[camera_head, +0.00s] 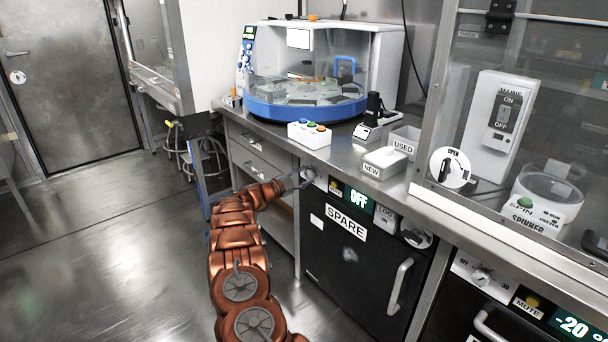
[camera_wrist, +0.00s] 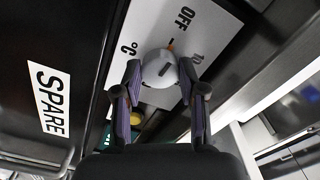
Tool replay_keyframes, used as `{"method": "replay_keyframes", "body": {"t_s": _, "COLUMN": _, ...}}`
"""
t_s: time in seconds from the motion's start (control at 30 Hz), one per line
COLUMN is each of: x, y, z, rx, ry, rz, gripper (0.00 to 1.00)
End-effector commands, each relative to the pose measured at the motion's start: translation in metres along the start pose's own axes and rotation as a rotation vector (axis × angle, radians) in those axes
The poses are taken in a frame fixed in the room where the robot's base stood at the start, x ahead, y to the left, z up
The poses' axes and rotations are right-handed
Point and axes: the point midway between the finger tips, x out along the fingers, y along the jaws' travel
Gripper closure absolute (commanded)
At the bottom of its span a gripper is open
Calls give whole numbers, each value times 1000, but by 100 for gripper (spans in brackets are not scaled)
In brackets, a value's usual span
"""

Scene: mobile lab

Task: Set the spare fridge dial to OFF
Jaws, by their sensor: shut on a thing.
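The spare fridge (camera_head: 340,255) is a black-fronted unit under the bench with a SPARE label (camera_head: 346,222). Its green display (camera_head: 358,199) reads OFF. In the wrist view the white round dial (camera_wrist: 159,68) sits on a pale panel printed with OFF, °C and 10, with an orange mark at its edge towards the OFF side. My gripper (camera_wrist: 158,85) has its two fingers on either side of the dial, shut on it. In the head view my gripper (camera_head: 303,178) is at the panel's left end and hides most of the dial.
A fridge handle (camera_head: 399,286) sticks out at the right of the door. The bench above holds a button box (camera_head: 309,134) and a NEW box (camera_head: 384,162). Open floor lies to the left.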

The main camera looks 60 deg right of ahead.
Motion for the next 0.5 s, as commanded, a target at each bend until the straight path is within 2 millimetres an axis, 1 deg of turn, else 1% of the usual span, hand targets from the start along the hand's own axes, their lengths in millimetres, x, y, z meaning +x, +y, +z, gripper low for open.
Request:
{"method": "replay_keyframes", "body": {"t_s": 0.2, "x": 1, "y": 0, "z": -1, "rx": -75, "ry": 1, "rz": 0, "gripper": 94}}
{"method": "replay_keyframes", "body": {"t_s": 0.5, "x": 1, "y": 1, "z": 0, "rx": -105, "ry": 1, "rz": 0, "gripper": 94}}
